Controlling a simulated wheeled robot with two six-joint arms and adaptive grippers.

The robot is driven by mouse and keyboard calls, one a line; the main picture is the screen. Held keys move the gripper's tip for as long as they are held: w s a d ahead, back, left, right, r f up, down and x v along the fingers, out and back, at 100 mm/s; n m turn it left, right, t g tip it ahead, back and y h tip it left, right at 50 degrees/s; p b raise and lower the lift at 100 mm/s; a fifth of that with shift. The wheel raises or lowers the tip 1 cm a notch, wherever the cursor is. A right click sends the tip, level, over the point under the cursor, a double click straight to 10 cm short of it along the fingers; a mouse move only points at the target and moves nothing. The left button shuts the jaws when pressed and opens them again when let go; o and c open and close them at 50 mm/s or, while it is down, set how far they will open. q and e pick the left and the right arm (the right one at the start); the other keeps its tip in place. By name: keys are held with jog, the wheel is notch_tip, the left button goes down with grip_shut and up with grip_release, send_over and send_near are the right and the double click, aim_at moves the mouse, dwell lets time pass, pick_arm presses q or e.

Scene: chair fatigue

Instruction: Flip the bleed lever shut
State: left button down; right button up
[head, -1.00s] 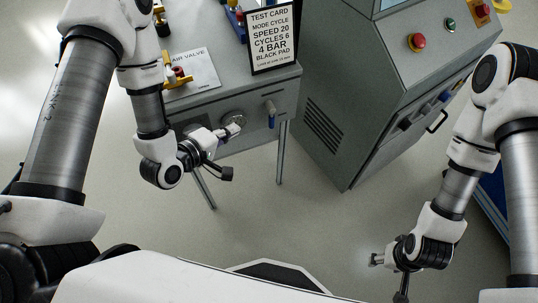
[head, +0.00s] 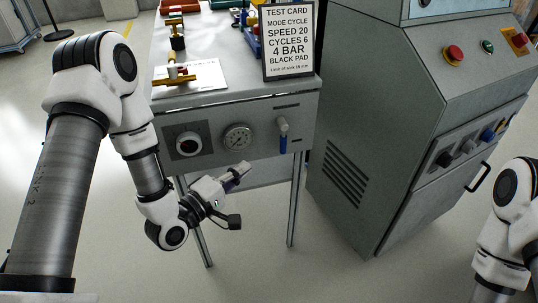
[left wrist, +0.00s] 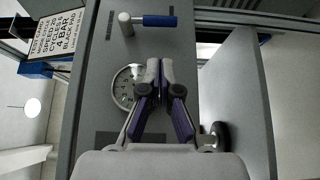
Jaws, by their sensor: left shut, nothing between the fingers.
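The bleed lever (head: 283,136) has a grey hub and a blue handle on the bench's front panel, right of the gauge. Its handle hangs downward in the head view. In the left wrist view the lever (left wrist: 158,21) lies near the top, its handle pointing right in the picture. My left gripper (head: 244,170) is shut and empty, below and left of the lever and apart from it. In the left wrist view its closed fingertips (left wrist: 160,69) appear in front of the panel, beside the gauge. My right gripper is out of frame.
A round gauge (head: 238,137) and a dark-framed knob (head: 188,144) sit left of the lever. The test card (head: 289,40) stands on the bench top above. A grey cabinet (head: 375,130) stands close to the right. Open floor lies in front.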

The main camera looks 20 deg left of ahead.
aim_at(283, 140)
pick_arm(q)
jog(key=b+x, duration=0.2)
jog(key=x, duration=0.7)
jog(key=shift+f, duration=0.15)
jog(key=shift+w+d, duration=0.2)
jog(key=shift+w, duration=0.35)
